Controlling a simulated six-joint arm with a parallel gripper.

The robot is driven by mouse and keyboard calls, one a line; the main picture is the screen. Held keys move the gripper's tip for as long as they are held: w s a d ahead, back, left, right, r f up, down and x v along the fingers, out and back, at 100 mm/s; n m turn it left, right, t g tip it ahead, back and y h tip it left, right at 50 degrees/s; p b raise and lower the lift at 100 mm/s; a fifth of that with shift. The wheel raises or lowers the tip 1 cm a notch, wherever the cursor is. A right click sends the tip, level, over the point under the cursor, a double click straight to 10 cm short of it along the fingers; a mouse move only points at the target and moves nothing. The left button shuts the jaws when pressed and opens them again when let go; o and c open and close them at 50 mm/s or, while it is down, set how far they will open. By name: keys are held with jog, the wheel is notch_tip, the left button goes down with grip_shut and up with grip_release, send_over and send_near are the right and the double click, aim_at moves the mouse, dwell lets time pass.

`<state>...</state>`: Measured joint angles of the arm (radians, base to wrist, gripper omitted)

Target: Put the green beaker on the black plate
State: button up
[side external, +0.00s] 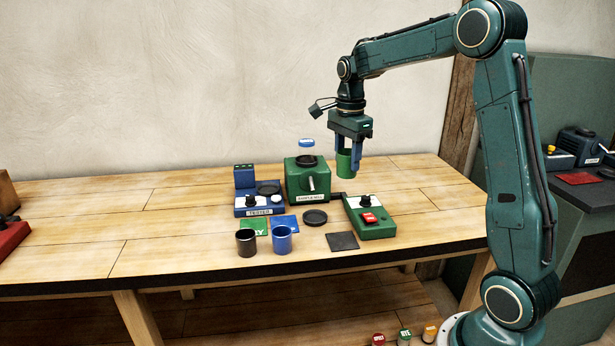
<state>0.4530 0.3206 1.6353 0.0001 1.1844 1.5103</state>
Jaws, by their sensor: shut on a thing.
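The green beaker (344,165) is held upright in my gripper (350,149), above the table behind the green device with a red switch. My gripper is shut on the beaker, with its fingers pointing down. A flat black square plate (342,241) lies bare near the front of the table, below and in front of the beaker. A dark round disc (315,217) lies a little behind and left of the square plate.
A black beaker (246,243) and a blue beaker (282,240) stand near the green plate (254,226) and blue plate (285,223). A blue tester (258,204), green sample mill (307,182) and green switch box (369,217) stand nearby. The table's right side is clear.

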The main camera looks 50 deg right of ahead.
notch_tip(320, 180, down, 16)
jog(key=shift+r, duration=0.25)
dwell(0.3)
jog(key=shift+f, duration=2.1)
jog(key=shift+f, duration=0.2)
jog(key=o, duration=1.1)
jog(key=shift+o, duration=0.2)
jog(key=shift+r, duration=0.15)
notch_tip(320, 180, up, 12)
